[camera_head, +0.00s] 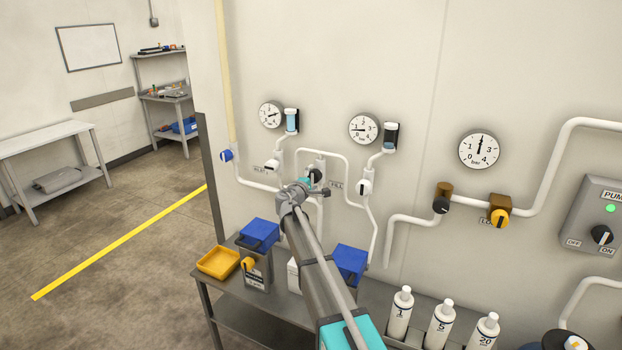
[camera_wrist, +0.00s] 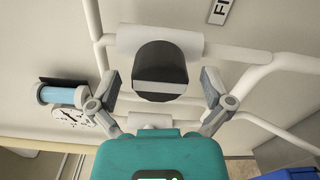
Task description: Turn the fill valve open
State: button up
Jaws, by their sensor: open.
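The fill valve has a black knob (camera_wrist: 160,68) on a white pipe body (camera_wrist: 187,42), beside a partly visible label (camera_wrist: 223,10) beginning "FI" in the wrist view. In the head view the black knob (camera_head: 316,176) shows just past my gripper (camera_head: 304,184), left of the "FILL" label (camera_head: 336,185). My gripper (camera_wrist: 160,78) is open and empty in the wrist view. One finger appears on each side of the knob, with gaps at both sides. I cannot tell how deep the fingers reach along the knob. My arm hides part of the piping below.
White pipes surround the valve. Gauges (camera_head: 363,129) hang above. Below, a bench holds blue-lidded boxes (camera_head: 260,232), a yellow tray (camera_head: 218,263) and bottles (camera_head: 399,315).

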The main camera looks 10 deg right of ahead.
jog(key=v, duration=1.1)
jog(key=shift+s+a, duration=0.15)
jog(key=shift+s, duration=0.1)
jog(key=s+d+f+m+g+y, duration=0.1)
jog(key=s+d+f+m+g, duration=0.4)
jog(key=s, duration=0.3)
jog(key=s+d+f+m+g+y, duration=0.1)
jog(key=s+d+f+m+g, duration=0.2)
jog(key=s+d+f+g, duration=0.25)
jog(key=s+a+f+m+g+y, duration=0.2)
jog(key=s+f+y, duration=0.2)
jog(key=s, duration=0.6)
jog(key=s+a+f+m+g+y, duration=0.2)
jog(key=s+a+f+y, duration=0.1)
jog(key=s, duration=0.8)
jog(key=shift+s+f+m+y, duration=0.4)
jog(key=shift+f+y, duration=0.15)
jog(key=shift+y, duration=0.25)
